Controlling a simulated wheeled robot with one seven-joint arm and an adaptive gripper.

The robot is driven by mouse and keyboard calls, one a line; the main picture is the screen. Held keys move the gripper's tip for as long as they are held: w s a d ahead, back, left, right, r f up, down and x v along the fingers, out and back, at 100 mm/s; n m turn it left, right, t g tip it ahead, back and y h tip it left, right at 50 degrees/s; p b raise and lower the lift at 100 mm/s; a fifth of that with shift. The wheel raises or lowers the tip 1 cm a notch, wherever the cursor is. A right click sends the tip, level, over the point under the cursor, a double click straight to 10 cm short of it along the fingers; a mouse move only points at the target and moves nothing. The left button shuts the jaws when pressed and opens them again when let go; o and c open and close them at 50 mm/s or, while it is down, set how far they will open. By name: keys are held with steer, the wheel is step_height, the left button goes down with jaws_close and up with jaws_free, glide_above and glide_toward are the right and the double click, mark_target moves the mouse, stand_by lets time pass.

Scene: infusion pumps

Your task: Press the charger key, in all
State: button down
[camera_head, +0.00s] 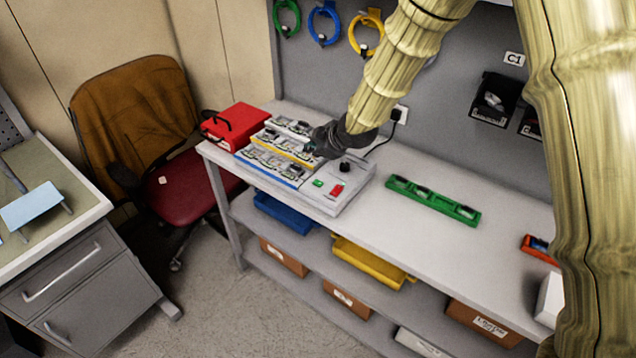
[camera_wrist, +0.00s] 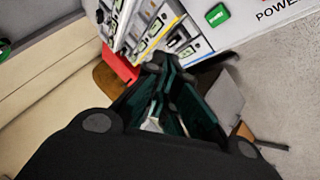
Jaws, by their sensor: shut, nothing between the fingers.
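The charger (camera_head: 345,188) is a grey box at the left part of the bench. Its top has a green key (camera_head: 318,183), a red key (camera_head: 337,190) and a black knob (camera_head: 345,166). Several pump units (camera_head: 275,164) stand in rows at its left end. My gripper (camera_head: 312,149) is over the pump end of the charger, left of and behind the green key in the head view. In the wrist view, my gripper (camera_wrist: 166,72) is shut and empty. The green key (camera_wrist: 217,15) shows there up and right of the fingertips, beside printed "POWER" lettering. I cannot tell whether the fingers touch anything.
A red case (camera_head: 236,125) stands left of the charger. A green tray (camera_head: 434,200) lies to the right on the bench (camera_head: 395,225), with clear surface between. A cable and socket (camera_head: 398,114) are on the wall behind.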

mark_target(315, 184)
steer(key=shift+f+b, duration=2.6)
steer(key=shift+f, duration=1.75)
steer(key=shift+f, duration=0.1)
steer(key=shift+f+b, duration=0.3)
steer(key=shift+f, duration=0.4)
steer(key=shift+r, duration=0.15)
steer(key=shift+r+p, duration=0.3)
steer(key=shift+r, duration=0.4)
steer(key=shift+r, duration=0.1)
steer(key=shift+r+p, duration=1.6)
steer(key=shift+r, duration=0.8)
